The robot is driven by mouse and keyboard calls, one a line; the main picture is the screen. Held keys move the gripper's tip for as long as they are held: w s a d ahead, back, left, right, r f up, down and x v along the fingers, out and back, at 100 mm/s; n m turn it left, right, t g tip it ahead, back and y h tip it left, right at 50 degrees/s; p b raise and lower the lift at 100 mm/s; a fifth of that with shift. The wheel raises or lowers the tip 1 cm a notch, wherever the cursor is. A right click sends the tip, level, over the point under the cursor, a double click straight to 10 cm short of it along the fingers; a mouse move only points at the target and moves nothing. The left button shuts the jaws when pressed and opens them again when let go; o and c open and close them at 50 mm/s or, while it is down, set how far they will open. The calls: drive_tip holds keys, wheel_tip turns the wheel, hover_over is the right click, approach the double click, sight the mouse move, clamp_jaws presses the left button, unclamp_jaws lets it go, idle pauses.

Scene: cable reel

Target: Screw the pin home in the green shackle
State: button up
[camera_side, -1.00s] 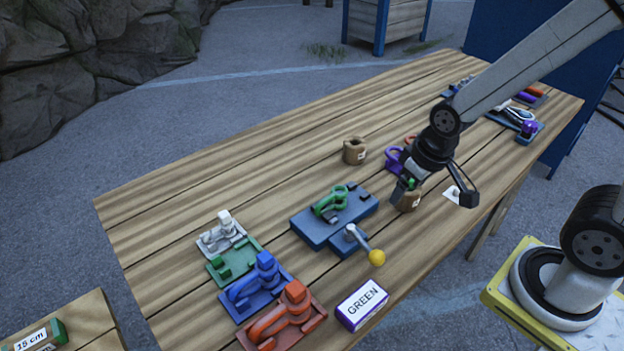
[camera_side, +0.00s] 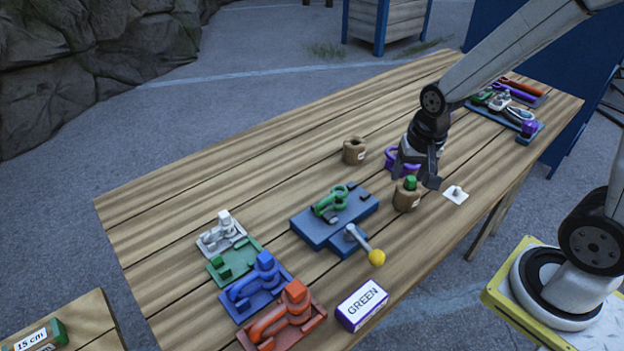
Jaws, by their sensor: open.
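The green shackle (camera_side: 331,202) lies in the blue clamp block (camera_side: 312,233) in the middle of the table. A lever with a yellow knob (camera_side: 376,257) sticks out from the block's front. A green-topped piece (camera_side: 410,183), which looks like the pin's head, stands upright in a brown cup (camera_side: 406,201) right of the block. My gripper (camera_side: 416,177) is open, with its fingers pointing down around or just beside the green top. I cannot tell whether they touch it.
A second brown cup (camera_side: 354,151) and a purple ring-shaped thing (camera_side: 390,157) stand close by. White, green, blue and orange trays (camera_side: 288,323) lie at the left, near a box labelled GREEN (camera_side: 362,305). A small white card (camera_side: 456,195) lies right of the cup.

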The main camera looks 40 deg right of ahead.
sight(412, 178)
drive_tip(key=w+d+m, duration=0.1)
drive_tip(key=d+m, duration=0.2)
drive_tip(key=m, duration=0.2)
drive_tip(key=w+d+m+g, duration=0.1)
drive_tip(key=d+m, duration=0.1)
drive_tip(key=m, duration=0.4)
drive_tip(key=w+d+m, duration=0.1)
drive_tip(key=d+m, duration=0.2)
drive_tip(key=m, duration=0.2)
drive_tip(key=shift+w+d+f+g, duration=0.35)
drive_tip(key=shift+f+g, duration=0.05)
drive_tip(key=shift+f, duration=0.1)
drive_tip(key=shift+f, duration=1.8)
drive_tip(key=shift+f, duration=0.1)
drive_tip(key=shift+f, duration=2.2)
drive_tip(key=shift+c, duration=0.2)
